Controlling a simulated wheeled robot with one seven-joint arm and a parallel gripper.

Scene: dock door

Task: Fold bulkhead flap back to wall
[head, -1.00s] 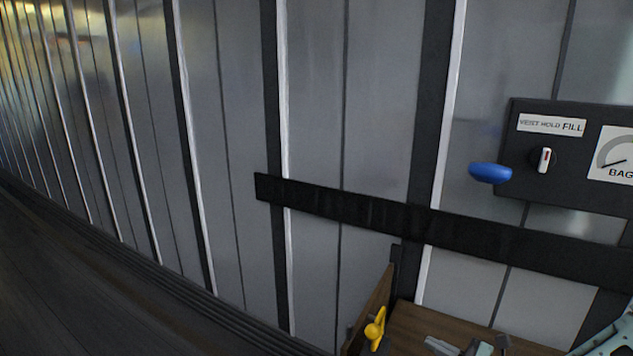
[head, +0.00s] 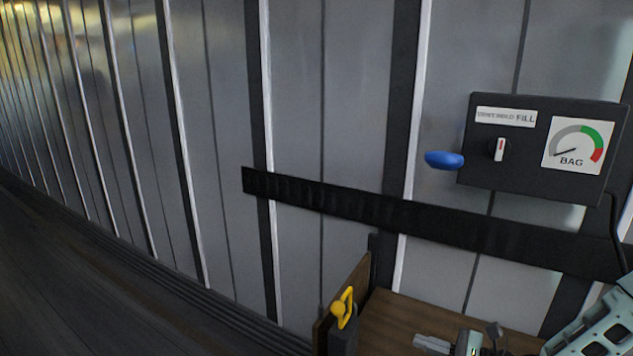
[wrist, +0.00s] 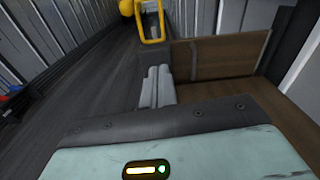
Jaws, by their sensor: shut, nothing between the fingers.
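The bulkhead flap appears as brown wooden boards low in the head view (head: 390,315), with an upright board at its left (head: 343,288). The boards also show right of centre in the wrist view (wrist: 215,58). A yellow handle (head: 342,307) stands on a dark block by the left board; it is at the top of the wrist view (wrist: 153,40). My gripper (head: 418,340) is to the right of the handle, apart from it in the head view. Its grey fingers (wrist: 158,70) are shut and empty, pointing toward the handle's dark block.
A black strap (head: 400,212) crosses the wall. The floor (head: 90,280) at left is clear.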

